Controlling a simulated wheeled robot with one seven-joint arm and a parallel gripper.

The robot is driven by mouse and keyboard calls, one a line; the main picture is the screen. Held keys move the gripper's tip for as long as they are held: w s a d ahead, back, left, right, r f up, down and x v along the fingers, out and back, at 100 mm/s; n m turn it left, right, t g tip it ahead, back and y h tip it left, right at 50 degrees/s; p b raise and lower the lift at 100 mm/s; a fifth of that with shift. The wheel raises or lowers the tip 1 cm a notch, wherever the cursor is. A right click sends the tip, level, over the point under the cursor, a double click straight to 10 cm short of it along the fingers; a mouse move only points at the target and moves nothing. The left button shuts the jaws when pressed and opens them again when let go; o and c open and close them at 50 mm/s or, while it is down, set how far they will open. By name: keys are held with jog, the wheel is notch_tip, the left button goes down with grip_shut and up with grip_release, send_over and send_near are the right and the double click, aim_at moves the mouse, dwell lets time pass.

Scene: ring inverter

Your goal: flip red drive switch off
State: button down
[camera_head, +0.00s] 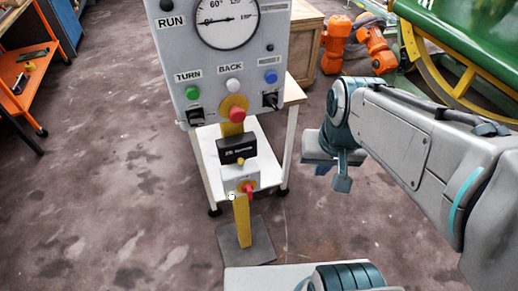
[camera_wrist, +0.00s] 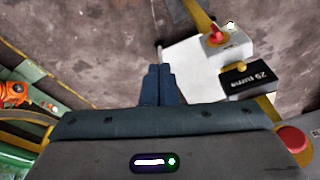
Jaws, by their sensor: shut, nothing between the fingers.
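A red switch knob (camera_head: 248,187) on a yellow plate sits on the small light-grey box (camera_head: 231,183) low on the yellow post. In the wrist view the red knob (camera_wrist: 217,35) shows at the upper right on its box (camera_wrist: 213,50). I cannot tell its exact switch position. My gripper (camera_head: 342,184) is to the right of the post, apart from it. In the wrist view my gripper (camera_wrist: 158,72) has its fingers together and empty, with the knob off to the right.
A white cart (camera_head: 207,160) stands behind the post. Orange machinery (camera_head: 336,40) is at the back.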

aim_at(249, 192)
jog(key=w+a+f+m+g+y+b, duration=0.1)
jog(key=w+f+m+g+y+b, duration=0.3)
jog(key=w+f+m+y+b, duration=0.4)
jog(key=w+f+m, duration=0.5)
jog(key=w+f, duration=0.1)
jog(key=f, duration=0.3)
jog(key=shift+w+f+m+g, duration=0.15)
jog(key=shift+w+m+g, duration=0.15)
jog(key=shift+w+g, duration=0.1)
jog(key=shift+a+b, duration=0.15)
jog(key=shift+b, duration=0.15)
jog(key=s+a+f+b, duration=0.1)
jog(key=s+a+f, duration=0.2)
jog(key=a+f, duration=0.4)
jog(key=a, duration=0.3)
jog(key=shift+a+b, duration=0.3)
jog(key=shift+s, duration=0.1)
